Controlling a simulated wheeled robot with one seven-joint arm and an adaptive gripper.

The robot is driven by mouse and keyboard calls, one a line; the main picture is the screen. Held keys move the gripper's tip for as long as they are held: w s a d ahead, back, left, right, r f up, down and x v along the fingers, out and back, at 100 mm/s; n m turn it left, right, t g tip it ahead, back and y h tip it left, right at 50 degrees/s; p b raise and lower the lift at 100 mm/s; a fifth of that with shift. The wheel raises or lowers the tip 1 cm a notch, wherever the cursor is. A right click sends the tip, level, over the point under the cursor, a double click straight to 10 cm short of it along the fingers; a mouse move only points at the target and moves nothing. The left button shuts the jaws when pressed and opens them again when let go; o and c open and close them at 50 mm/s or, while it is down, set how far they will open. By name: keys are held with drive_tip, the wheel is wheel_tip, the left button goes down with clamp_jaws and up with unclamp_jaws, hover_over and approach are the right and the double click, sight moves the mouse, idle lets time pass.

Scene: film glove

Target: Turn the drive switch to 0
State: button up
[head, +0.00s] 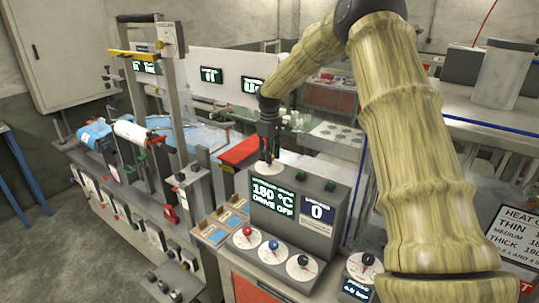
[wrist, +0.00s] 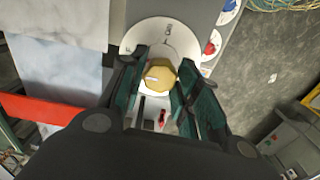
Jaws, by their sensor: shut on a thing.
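A yellow faceted knob (wrist: 158,76) with a small pale mark, seemingly the drive switch, sits on a round white dial plate (wrist: 150,32) in the wrist view. The plate bears dark lettering too small to read surely. My gripper (wrist: 161,82) has a finger on each side of the knob and is shut on it. In the head view my gripper (head: 268,152) points down at the white dial (head: 266,168) on top of the grey console (head: 335,195); the knob is hidden there. The console's screen (head: 272,197) reads 180 °C and DRIVE OFF.
A panel (head: 317,212) beside the screen shows 0. Red (head: 247,232), blue (head: 271,245) and black (head: 304,261) knobs stand on the lower front panel. A red bar (head: 240,150) lies close left of my gripper. Machinery fills the left; floor is clear at lower left.

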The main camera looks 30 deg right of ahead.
drive_tip(key=shift+d+n, duration=0.1)
drive_tip(key=shift+n, duration=0.2)
idle(0.4)
drive_tip(key=o, duration=0.9)
drive_tip(key=shift+s, duration=0.1)
drive_tip(key=shift+o, duration=0.6)
drive_tip(key=shift+s+d, duration=0.1)
drive_tip(key=shift+r, duration=0.15)
wheel_tip(320, 180, up, 12)
